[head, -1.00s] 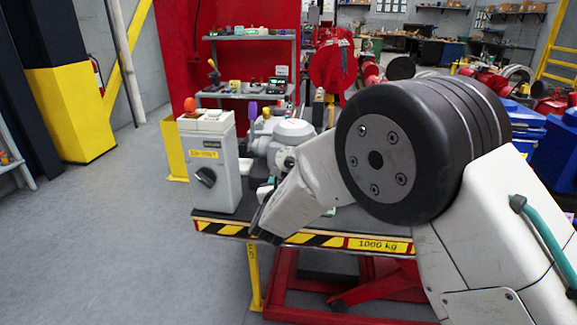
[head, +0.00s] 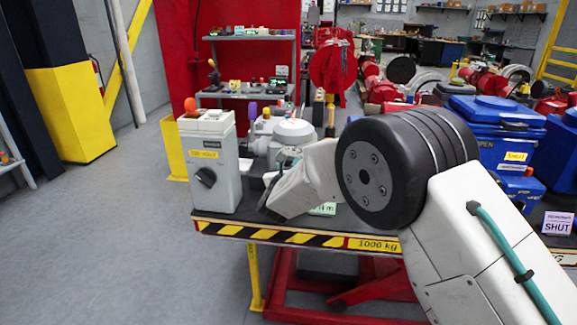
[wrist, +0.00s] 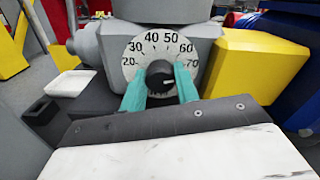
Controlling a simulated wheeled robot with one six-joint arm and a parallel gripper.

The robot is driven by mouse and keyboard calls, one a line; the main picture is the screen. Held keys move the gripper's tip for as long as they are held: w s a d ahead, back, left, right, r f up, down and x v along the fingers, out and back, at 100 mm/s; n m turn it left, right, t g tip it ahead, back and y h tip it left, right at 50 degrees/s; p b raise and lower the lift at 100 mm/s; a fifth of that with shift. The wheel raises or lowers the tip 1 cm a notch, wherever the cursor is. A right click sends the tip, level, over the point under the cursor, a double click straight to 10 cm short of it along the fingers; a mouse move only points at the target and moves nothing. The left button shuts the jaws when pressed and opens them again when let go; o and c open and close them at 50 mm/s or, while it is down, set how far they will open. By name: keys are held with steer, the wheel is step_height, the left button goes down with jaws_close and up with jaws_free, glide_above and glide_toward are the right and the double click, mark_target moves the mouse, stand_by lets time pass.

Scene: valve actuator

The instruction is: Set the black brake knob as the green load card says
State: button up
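In the wrist view a round black knob (wrist: 160,80) sits at the middle of a pale dial (wrist: 141,47) marked 20 to 70. A short white mark on the knob points right, at or slightly below the 70. My gripper (wrist: 161,88) has its two teal fingers on either side of this knob, very close to it. I cannot tell whether they press on it. In the head view a pale green card (head: 323,209) lies on the bench beneath my arm, too small to read. My arm hides the dial there.
A grey box (head: 211,160) with another black knob and an orange-topped part stands at the bench's left end. In the wrist view a yellow block (wrist: 258,62) is close on the right. Blue units (head: 497,135) stand at the right. The floor at left is clear.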

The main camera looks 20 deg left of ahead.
steer(key=c, duration=0.3)
